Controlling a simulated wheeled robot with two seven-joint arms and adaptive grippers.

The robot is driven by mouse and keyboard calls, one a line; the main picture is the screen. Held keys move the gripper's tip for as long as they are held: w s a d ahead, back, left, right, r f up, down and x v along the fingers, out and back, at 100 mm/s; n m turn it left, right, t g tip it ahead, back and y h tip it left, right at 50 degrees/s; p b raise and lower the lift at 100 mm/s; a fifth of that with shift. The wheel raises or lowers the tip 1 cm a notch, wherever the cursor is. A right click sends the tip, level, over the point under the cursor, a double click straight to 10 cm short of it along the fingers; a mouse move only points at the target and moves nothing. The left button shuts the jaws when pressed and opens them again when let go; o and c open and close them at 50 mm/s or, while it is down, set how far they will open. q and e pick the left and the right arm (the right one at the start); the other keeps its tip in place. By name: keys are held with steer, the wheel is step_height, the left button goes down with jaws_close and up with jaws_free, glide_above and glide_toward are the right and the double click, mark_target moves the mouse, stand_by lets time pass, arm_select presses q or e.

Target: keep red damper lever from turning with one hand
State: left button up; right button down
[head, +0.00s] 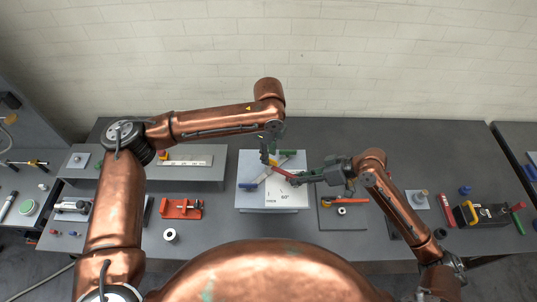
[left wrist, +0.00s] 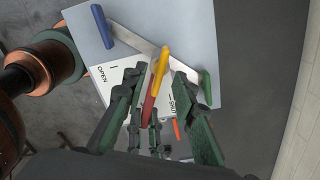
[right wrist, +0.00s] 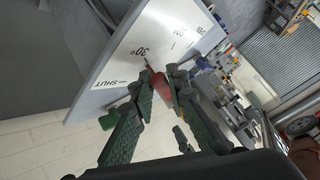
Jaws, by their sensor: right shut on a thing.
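The red damper lever (head: 284,173) lies over a white dial plate (head: 290,197) marked with degrees on a raised grey box. My right gripper (head: 298,178) is shut on the red lever, which shows between its fingertips in the right wrist view (right wrist: 157,82). A yellow piece (left wrist: 161,60) stands at the lever's inner end, over a silver bar (left wrist: 135,43) with a blue end (left wrist: 101,26) and a green end (left wrist: 207,86). My left gripper (left wrist: 162,100) is open, its fingers apart on either side of the yellow and red parts. Whether they touch is unclear.
Left of the box lie a red fixture (head: 182,208) and a white ring (head: 170,235). A grey shelf with a pale strip (head: 186,160) stands behind. To the right are a dark tray (head: 352,222) and a black box (head: 482,214). Both arms reach over the table closely around the dial.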

arm_select(q)
steer(key=shift+r, duration=0.35)
steer(key=shift+r, duration=0.15)
steer(key=shift+r, duration=2.85)
arm_select(e)
steer(key=c, duration=1.5)
jaws_free()
